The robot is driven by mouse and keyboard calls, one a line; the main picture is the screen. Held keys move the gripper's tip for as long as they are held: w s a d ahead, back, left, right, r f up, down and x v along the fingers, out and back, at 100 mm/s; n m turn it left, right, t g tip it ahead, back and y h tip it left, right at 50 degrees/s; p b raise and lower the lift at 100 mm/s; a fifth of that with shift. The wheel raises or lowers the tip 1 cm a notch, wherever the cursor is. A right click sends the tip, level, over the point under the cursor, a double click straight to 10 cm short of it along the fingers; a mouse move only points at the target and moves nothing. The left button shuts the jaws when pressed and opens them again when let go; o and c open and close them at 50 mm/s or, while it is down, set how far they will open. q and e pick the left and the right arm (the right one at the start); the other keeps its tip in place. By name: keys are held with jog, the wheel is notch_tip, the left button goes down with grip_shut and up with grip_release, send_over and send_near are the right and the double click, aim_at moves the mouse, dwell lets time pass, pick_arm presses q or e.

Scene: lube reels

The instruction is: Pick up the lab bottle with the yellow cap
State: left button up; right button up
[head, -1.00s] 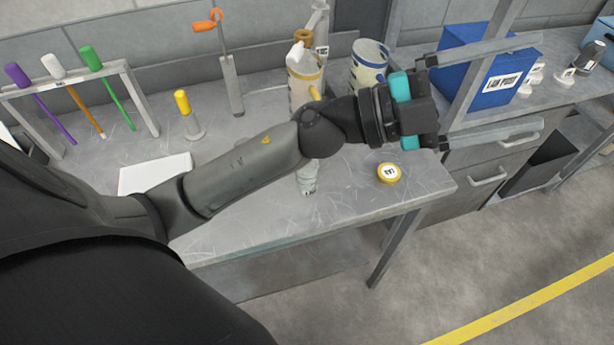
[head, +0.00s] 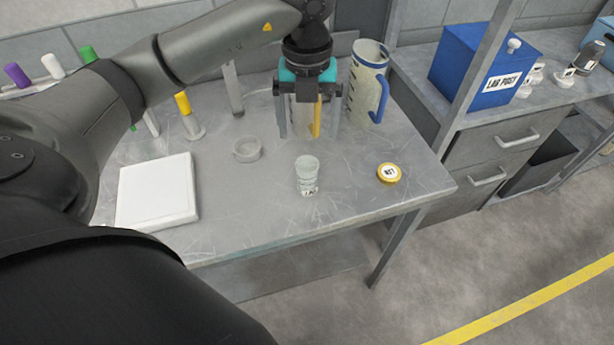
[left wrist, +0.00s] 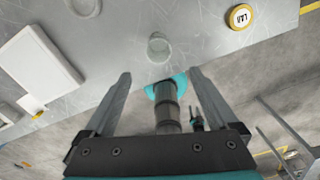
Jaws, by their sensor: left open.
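A small clear bottle (head: 307,176) with a printed label stands upright near the table's middle front; its top looks open. It also shows in the left wrist view (left wrist: 160,47), ahead of the fingers. A round yellow cap (head: 388,173) with a white label lies flat to its right, apart from it; the left wrist view shows it too (left wrist: 240,17). My left gripper (head: 309,132) is open, fingers pointing down, behind and above the bottle, apart from it. A pitcher with a yellow handle (head: 316,117) is partly hidden behind the fingers. My right gripper is not in view.
A blue-handled pitcher (head: 369,82) stands right of the gripper. A yellow-topped cylinder (head: 185,106), a clear ring-like dish (head: 247,149) and a white flat slab (head: 157,190) are to the left. A blue box (head: 487,65) sits on the right bench. The table around the bottle is clear.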

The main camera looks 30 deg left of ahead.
aim_at(307, 177)
pick_arm(q)
notch_tip(307, 177, down, 15)
jog(key=shift+s, duration=0.1)
dwell(0.5)
jog(key=shift+c, duration=0.3)
jog(key=c, duration=1.4)
